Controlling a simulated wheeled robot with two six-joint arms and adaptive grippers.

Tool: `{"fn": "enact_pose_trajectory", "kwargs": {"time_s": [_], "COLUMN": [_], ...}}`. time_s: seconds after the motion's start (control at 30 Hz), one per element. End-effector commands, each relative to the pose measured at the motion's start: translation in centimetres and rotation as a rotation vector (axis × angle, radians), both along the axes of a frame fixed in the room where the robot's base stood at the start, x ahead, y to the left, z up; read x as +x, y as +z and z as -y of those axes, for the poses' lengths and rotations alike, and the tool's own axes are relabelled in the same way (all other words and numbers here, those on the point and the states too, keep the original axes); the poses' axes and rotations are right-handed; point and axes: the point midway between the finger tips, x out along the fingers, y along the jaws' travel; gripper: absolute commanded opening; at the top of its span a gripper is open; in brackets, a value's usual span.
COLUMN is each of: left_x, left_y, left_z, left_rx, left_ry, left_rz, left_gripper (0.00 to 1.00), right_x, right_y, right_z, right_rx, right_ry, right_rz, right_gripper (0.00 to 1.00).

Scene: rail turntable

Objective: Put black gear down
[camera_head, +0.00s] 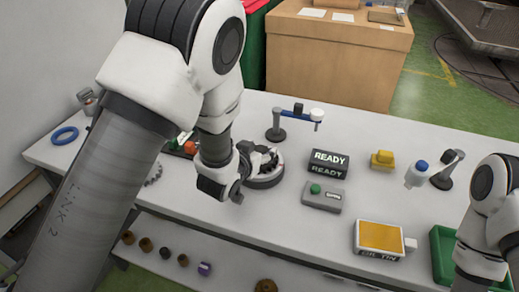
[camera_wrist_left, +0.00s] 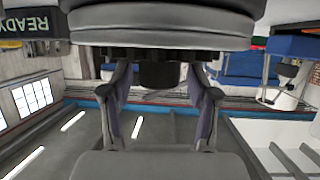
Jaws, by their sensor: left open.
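My left gripper (camera_head: 262,158) is over the round grey turntable (camera_head: 268,182) on the white table, partly hidden by my wrist. In the left wrist view, which is upside down, the two fingers (camera_wrist_left: 160,105) are apart. A dark block (camera_wrist_left: 161,76) shows between them, with a dark toothed edge (camera_wrist_left: 120,54) beside the broad grey rim; this looks like the black gear lying on the turntable, but I cannot be sure. Whether the fingers touch it I cannot tell. My right arm shows at the right edge; its gripper is out of view.
A READY sign (camera_head: 329,163) and a grey box with a green button (camera_head: 321,196) stand right of the turntable. A dark toothed ring (camera_head: 153,175) and a blue ring (camera_head: 65,135) lie to the left. A lamp-like stand (camera_head: 277,127) is behind. An orange-topped tin (camera_head: 381,236) sits front right.

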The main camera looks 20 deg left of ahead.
Motion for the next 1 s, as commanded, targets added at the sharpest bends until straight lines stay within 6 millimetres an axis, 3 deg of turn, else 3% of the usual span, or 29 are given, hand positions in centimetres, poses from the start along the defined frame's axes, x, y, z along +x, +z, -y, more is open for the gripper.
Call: {"fn": "enact_pose_trajectory", "kwargs": {"time_s": [0.37,0.67,0.8,1.0], "left_x": [-1.0,-8.1,-9.0,-10.2], "left_y": [0.6,3.7,5.0,5.3], "left_z": [-0.1,-1.0,-1.1,-1.3], "left_rx": [0.0,0.002,-0.004,-0.003], "left_ry": [0.0,0.0,-0.001,-0.002], "left_rz": [0.001,-0.001,-0.007,-0.004], "left_gripper": [0.61,0.61,0.61,0.61], "right_x": [0.0,0.0,0.0,0.0], "right_y": [0.4,1.8,6.2,10.1], "right_z": [0.0,0.0,0.0,0.0], "right_rx": [0.0,0.0,0.0,0.0], "right_ry": [0.0,0.0,0.0,0.0], "right_rz": [0.0,0.0,0.0,0.001], "right_gripper": [0.4,0.4,0.4,0.4]}}
